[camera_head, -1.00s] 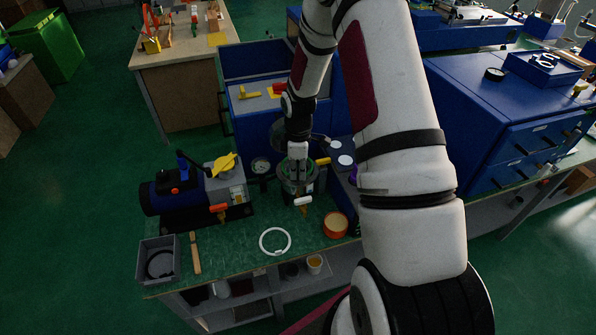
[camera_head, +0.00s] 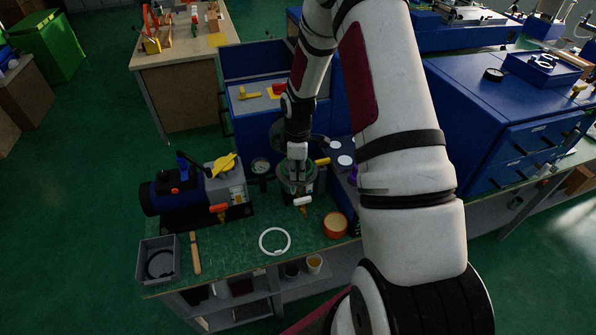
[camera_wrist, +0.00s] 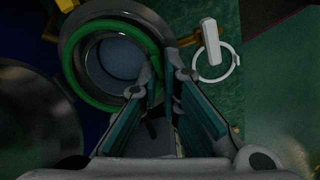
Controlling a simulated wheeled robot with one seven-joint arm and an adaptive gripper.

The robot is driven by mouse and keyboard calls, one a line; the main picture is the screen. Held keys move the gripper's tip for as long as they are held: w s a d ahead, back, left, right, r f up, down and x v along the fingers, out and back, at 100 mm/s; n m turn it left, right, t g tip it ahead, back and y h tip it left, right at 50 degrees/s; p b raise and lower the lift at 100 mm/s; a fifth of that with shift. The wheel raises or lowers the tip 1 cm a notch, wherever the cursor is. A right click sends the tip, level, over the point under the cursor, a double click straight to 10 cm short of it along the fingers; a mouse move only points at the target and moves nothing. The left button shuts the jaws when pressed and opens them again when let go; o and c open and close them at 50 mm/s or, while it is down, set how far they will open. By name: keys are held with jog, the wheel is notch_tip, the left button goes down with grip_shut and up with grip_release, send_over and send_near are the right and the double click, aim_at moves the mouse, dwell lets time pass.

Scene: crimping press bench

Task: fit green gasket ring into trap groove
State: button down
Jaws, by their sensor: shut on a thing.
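The green gasket ring (camera_wrist: 152,48) shows in the wrist view around the round mouth of the metal trap (camera_wrist: 73,38). It looks close to the rim, but I cannot tell whether it is seated in the groove. My gripper (camera_wrist: 167,74) is shut on the near right part of the ring, and its fingertips hide that part. In the head view my gripper (camera_head: 297,172) points down over the trap (camera_head: 288,187), and the ring is mostly hidden there.
A dark round lid (camera_wrist: 30,125) stands open beside the trap. A white-handled valve (camera_head: 303,202) sticks out in front. A white ring (camera_head: 275,241), an orange-rimmed pot (camera_head: 335,224) and a blue pump (camera_head: 175,190) are on the bench. The front middle is mostly clear.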

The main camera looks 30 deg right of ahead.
jog(key=shift+f, duration=0.45)
jog(key=shift+r, duration=0.25)
jog(key=shift+r, duration=0.25)
jog(key=shift+r, duration=0.1)
dwell(0.8)
jog(key=shift+f, duration=0.65)
dwell(1.3)
jog(key=shift+r, duration=0.2)
jog(key=shift+r+p, duration=0.3)
jog(key=shift+r, duration=0.05)
jog(key=shift+f, duration=0.4)
dwell(1.2)
